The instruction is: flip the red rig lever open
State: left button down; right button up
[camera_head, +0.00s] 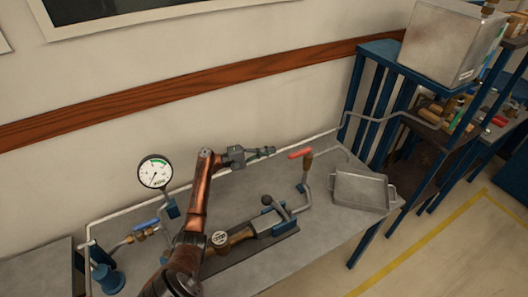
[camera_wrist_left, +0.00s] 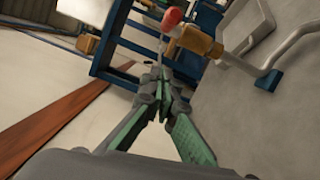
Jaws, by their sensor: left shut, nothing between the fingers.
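The red lever (camera_head: 300,153) sits on top of a brass valve (camera_head: 307,165) on an upright pipe at the right part of the bench. It points left, toward my left gripper. My left gripper (camera_head: 270,151) is shut and empty, a short way left of the lever's end, with a gap between them. In the left wrist view the red lever (camera_wrist_left: 173,18) shows end-on beyond and above my fingertips (camera_wrist_left: 163,78), with the brass valve body (camera_wrist_left: 198,40) beside it. My right gripper is not in view.
A pressure gauge (camera_head: 155,172) and a blue-handled valve (camera_head: 146,224) stand at the left of the bench. A black-knobbed lever (camera_head: 267,200) stands on a fixture in front. A metal tray (camera_head: 361,191) lies right of the red lever. The wall is behind.

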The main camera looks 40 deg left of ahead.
aim_at(300, 155)
pick_arm(q)
jog(key=w+d+p, duration=0.2)
jog(key=d+p, duration=0.1)
jog(key=d, duration=0.3)
jog(key=shift+w+d+r, duration=0.35)
jog(key=shift+r, duration=0.1)
